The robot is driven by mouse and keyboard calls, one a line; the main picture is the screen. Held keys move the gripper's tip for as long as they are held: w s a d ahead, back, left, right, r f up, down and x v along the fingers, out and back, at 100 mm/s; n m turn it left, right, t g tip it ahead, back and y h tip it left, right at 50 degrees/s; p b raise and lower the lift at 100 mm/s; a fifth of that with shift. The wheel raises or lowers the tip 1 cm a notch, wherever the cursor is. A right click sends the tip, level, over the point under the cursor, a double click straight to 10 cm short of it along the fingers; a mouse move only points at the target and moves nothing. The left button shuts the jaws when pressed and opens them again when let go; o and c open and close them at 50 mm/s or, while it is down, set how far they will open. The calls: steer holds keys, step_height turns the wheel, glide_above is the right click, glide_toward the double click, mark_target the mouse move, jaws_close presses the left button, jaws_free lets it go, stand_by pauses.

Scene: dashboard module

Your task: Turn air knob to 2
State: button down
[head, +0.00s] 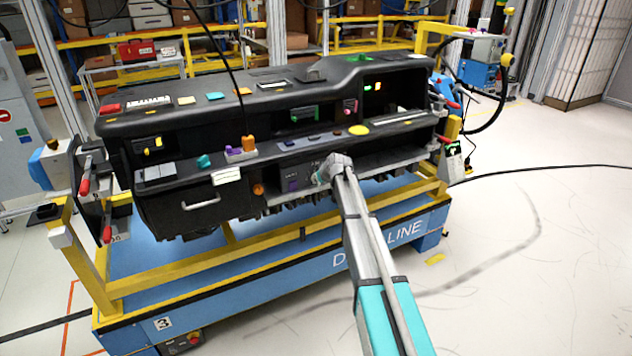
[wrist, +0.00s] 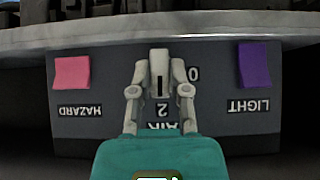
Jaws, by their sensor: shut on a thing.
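The air knob (wrist: 159,62) is a pale grey piece on a dark panel in the wrist view, with upside-down lettering. A dark line on it runs up and down the picture, in line with the 2 below it; a 0 is to its right. The AIR label is partly covered by my gripper. My gripper (wrist: 159,88) is shut on the knob, with one finger on each side. In the head view my gripper (head: 333,170) is at the dashboard's (head: 220,205) lower front, and it hides the knob there.
A pink HAZARD button (wrist: 72,73) is left of the knob and a purple LIGHT button (wrist: 254,65) is right of it. A grey ledge (wrist: 100,36) overhangs the panel. The dashboard sits on a yellow-and-blue frame (head: 270,265), with open floor to the right.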

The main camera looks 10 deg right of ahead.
steer(key=shift+s+a+f, duration=0.1)
steer(key=shift+s, duration=0.05)
steer(key=c, duration=0.6)
jaws_free()
steer(key=s+r+m+g+h+p, duration=0.1)
steer(key=s+r+g+p, duration=0.2)
steer(key=s, duration=1.9)
steer(key=s+a+r+m+g+h+p, duration=0.1)
steer(key=s+g+p, duration=0.4)
steer(key=s, duration=1.8)
step_height(320, 180, up, 2)
steer(key=m+p, duration=0.1)
steer(key=p, duration=0.2)
steer(key=shift+m+g+h, duration=0.3)
steer(key=shift+h, duration=0.1)
